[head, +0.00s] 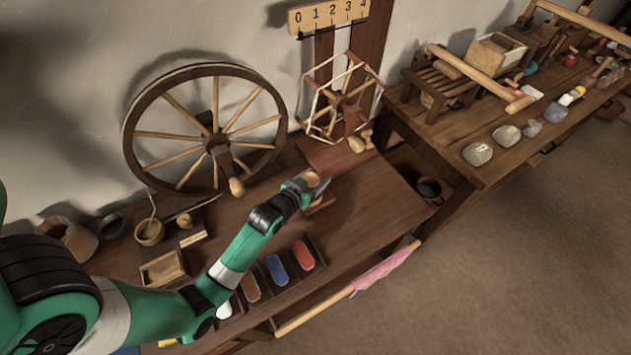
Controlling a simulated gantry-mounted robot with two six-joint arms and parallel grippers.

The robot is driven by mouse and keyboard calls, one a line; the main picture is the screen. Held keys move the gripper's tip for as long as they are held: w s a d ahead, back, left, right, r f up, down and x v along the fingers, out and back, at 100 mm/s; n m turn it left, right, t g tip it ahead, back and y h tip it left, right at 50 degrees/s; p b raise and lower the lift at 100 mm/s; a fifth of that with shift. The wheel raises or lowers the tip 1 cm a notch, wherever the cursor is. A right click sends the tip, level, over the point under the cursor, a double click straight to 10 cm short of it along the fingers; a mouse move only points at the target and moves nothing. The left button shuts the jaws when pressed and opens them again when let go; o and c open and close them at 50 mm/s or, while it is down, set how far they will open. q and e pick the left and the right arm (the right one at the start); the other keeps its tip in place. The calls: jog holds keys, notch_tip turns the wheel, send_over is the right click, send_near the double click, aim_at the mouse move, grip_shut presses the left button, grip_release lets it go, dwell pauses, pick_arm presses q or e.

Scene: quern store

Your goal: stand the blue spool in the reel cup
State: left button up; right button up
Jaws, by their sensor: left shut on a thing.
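My left gripper (318,185) is shut on a small round thing with a tan top (312,178), above the dark wooden table. The gripper hides its sides, so I cannot tell whether it is the blue spool. A tan edge (322,203) shows just below the gripper; I cannot tell whether it belongs to the reel cup or whether the held thing touches it. A blue oblong patch (277,269) lies in a dark slot between a brown one (250,287) and a red one (303,255). My right gripper is out of view.
A large spoked wheel (205,130) and a skeletal winding reel (341,98) stand at the back. A tan bowl (149,232) and a shallow wooden box (163,268) are at the left. The table (385,200) right of the gripper is clear.

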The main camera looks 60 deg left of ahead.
pick_arm(q)
jog(key=shift+f, duration=0.2)
jog(key=o, duration=1.5)
jog(key=shift+r, duration=0.35)
jog(key=p+v, duration=0.5)
jog(key=v, duration=0.7)
